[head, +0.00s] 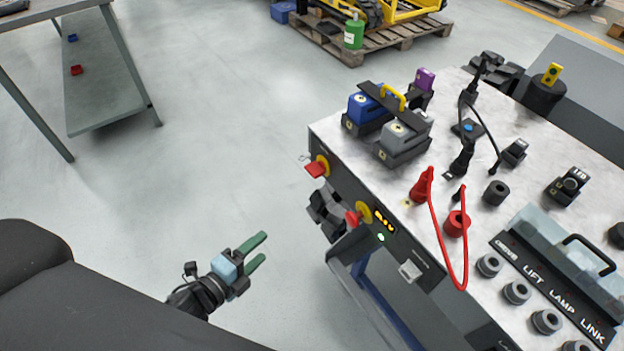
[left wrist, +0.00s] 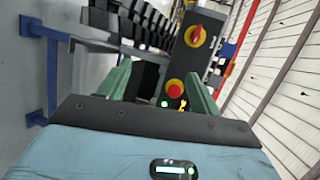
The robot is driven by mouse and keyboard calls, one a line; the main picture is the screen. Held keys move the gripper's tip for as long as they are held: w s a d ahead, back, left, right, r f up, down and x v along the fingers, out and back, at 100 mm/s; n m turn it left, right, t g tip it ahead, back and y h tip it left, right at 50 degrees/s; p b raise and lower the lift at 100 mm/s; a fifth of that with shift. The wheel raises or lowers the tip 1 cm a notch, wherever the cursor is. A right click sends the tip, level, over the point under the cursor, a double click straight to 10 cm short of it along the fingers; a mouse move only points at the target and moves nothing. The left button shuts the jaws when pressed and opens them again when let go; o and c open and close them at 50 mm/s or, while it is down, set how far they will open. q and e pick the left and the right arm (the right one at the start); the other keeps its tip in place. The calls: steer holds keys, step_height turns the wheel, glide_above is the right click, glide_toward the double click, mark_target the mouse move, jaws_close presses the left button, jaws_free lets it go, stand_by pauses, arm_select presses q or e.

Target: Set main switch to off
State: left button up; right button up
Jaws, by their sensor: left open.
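The main switch (head: 317,168), a red rotary handle on a yellow plate, sits on the dark front panel of the workbench, near its far left corner. It also shows in the left wrist view (left wrist: 195,36), beyond the fingers at the top; I cannot tell which marking it points to. My left gripper (head: 258,252) has two green fingers, open and empty. It is in the air to the left of the panel, apart from the switch. In the left wrist view its fingers (left wrist: 158,84) stand either side of the red button. My right gripper does not show.
A red mushroom button (head: 354,217) on yellow sits on the same panel, nearer than the switch, beside an amber display (head: 384,220) and a lit green lamp (head: 381,237). Black parts (head: 326,213) jut from the panel below the switch. Open floor (head: 220,130) lies left.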

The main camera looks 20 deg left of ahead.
arm_select(q)
steer(key=w+m+h+b, duration=0.3)
steer(key=w+m+b, duration=0.1)
steer(key=w+m, duration=0.4)
steer(key=m+h+b, duration=0.3)
steer(key=m+b, duration=0.3)
steer(key=m, duration=0.8)
glide_toward(309, 171)
steer(key=w, duration=0.1)
steer(key=shift+d+p+x, duration=0.25)
steer(key=shift+p+x, duration=0.25)
steer(key=shift+x, duration=3.65)
steer(key=shift+s, duration=0.15)
steer(key=shift+c, duration=0.2)
steer(key=c, duration=0.9)
